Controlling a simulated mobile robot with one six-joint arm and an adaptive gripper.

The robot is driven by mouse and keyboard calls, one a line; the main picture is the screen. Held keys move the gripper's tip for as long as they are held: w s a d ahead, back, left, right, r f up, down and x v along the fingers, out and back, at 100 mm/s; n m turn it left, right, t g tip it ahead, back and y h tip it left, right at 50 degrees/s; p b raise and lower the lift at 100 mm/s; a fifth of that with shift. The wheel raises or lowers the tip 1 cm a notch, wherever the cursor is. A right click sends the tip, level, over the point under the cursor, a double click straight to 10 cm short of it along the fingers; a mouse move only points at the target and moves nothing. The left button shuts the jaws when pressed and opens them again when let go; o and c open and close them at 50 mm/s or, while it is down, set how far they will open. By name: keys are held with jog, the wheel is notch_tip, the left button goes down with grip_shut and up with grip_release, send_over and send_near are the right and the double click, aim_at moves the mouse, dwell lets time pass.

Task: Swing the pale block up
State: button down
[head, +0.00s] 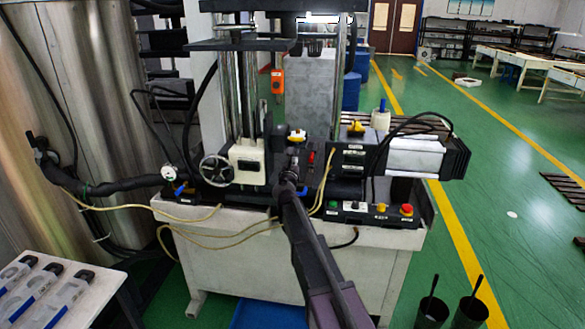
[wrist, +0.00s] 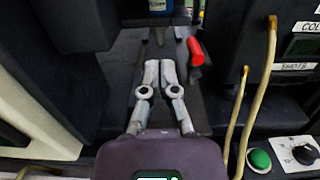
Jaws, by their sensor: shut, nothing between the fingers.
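A pale cream block (head: 248,162) with a small dark label sits on the machine bed, just right of a handwheel, in the head view. It is the palest block near my gripper, though I cannot tell for certain that it is the task's block. My gripper (head: 291,152) is at the machine, just right of this block; a gap or contact between them cannot be made out. In the wrist view my gripper (wrist: 160,64) has its two grey fingers together and empty, over a dark slot. A pale part (wrist: 35,115) stands at the left there; I cannot tell whether it is the same block.
A red handle (wrist: 195,50) lies just right of the fingertips. Tan hoses (wrist: 262,90) run up the right side beside a green button (wrist: 260,159). The handwheel (head: 216,169), upright columns (head: 238,95) and a motor (head: 412,157) crowd the machine.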

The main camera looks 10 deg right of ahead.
aim_at(295, 146)
jog(key=shift+w+d+r+p, duration=0.25)
jog(key=shift+w+r+p, duration=0.5)
jog(key=shift+r+p, duration=0.3)
jog(key=shift+w+d+r+p, duration=0.25)
jog(key=shift+w+r+p, duration=0.5)
jog(key=shift+r+p, duration=0.25)
jog(key=shift+a, duration=0.1)
jog(key=shift+r+p, duration=0.3)
jog(key=shift+p, duration=0.25)
